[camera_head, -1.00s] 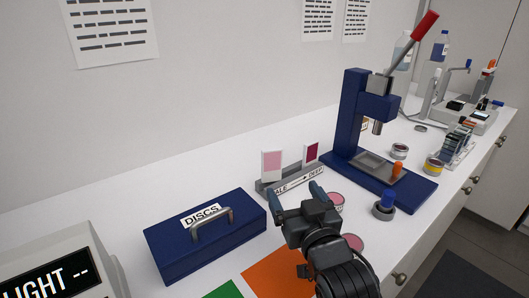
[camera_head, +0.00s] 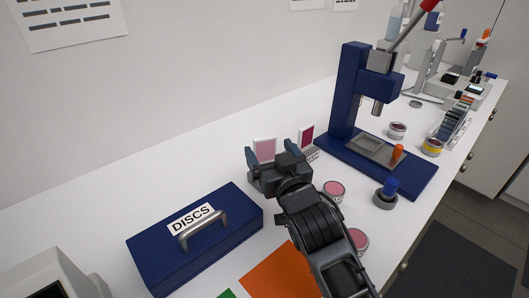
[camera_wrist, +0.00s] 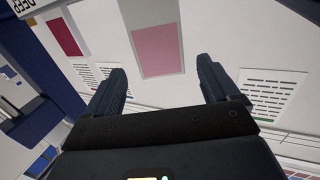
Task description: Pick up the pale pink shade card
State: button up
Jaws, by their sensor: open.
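The pale pink shade card (camera_head: 265,149) stands upright in a grey holder at the back of the counter, its lower part hidden by my gripper in the head view. In the wrist view the pale pink card (camera_wrist: 157,50) shows ahead of the fingers, centred between them. My gripper (camera_head: 276,155) is open and empty, with one finger to each side of the card's line. I cannot tell whether the fingertips are level with the card. A dark magenta card (camera_head: 306,135) stands to the right in the same holder, and it also shows in the wrist view (camera_wrist: 65,37).
A blue DISCS box (camera_head: 195,240) sits left of my gripper. A blue press (camera_head: 360,120) with a red lever stands to the right. Pink jars (camera_head: 334,190) and a blue-topped item (camera_head: 389,188) are near my arm. An orange sheet (camera_head: 280,272) lies in front.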

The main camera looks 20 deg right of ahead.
aim_at(266, 144)
jog(key=shift+w+d+r, duration=0.1)
jog(key=shift+w+r, duration=0.05)
jog(key=shift+w, duration=1.75)
